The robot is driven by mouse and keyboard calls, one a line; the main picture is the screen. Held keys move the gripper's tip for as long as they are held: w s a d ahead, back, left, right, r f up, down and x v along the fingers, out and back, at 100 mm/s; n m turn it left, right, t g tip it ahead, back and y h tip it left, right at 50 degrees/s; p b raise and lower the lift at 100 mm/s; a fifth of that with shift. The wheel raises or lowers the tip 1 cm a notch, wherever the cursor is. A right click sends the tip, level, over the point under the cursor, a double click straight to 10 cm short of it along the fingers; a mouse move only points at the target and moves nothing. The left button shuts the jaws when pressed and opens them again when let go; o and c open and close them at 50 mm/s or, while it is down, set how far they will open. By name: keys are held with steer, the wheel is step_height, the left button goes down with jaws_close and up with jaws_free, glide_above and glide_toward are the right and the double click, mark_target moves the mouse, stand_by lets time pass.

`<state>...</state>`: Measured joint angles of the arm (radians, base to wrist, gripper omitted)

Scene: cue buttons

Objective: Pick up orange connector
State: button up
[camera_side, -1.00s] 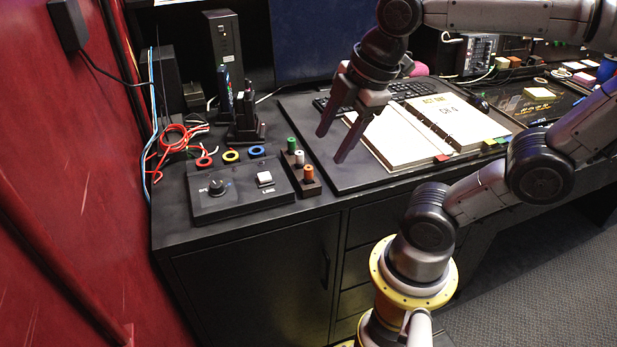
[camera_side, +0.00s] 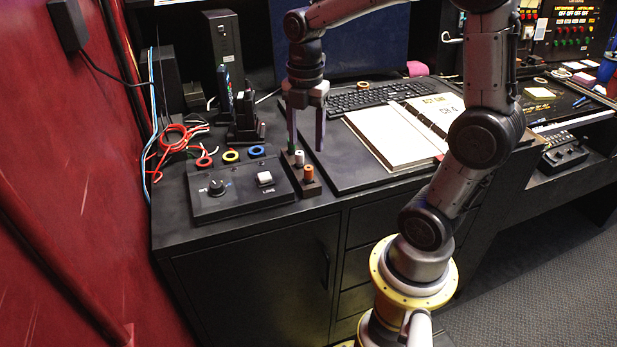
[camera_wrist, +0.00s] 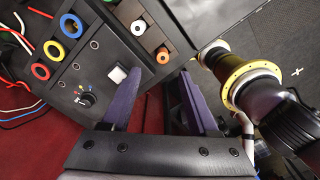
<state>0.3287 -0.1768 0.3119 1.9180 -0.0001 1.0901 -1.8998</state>
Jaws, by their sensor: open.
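The orange connector (camera_side: 308,173) stands upright at the near end of a small black rack (camera_side: 311,188), beside the white connector (camera_side: 299,157). A green connector behind them is mostly hidden by a finger in the side view. My gripper (camera_side: 306,148) is open, fingers pointing down, above the rack's far part and slightly behind the orange connector. In the wrist view, the orange connector (camera_wrist: 162,55) lies just ahead of the gap between the open, empty fingers (camera_wrist: 163,80), with the white connector (camera_wrist: 138,27) past it.
A black control box (camera_side: 240,190) with a knob and a white button sits left of the rack. Red, yellow and blue rings stand along its back edge. Loose cables (camera_side: 178,140) lie further left. An open binder (camera_side: 395,138) and keyboard (camera_side: 375,95) are to the right.

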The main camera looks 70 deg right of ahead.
mark_target(309, 167)
step_height(309, 167, down, 3)
steer(key=shift+f, duration=0.1)
steer(key=shift+s+d+f, duration=0.1)
steer(key=shift+f, duration=1.25)
steer(key=shift+s+d+f, duration=0.1)
steer(key=shift+f, duration=1.2)
jaws_close()
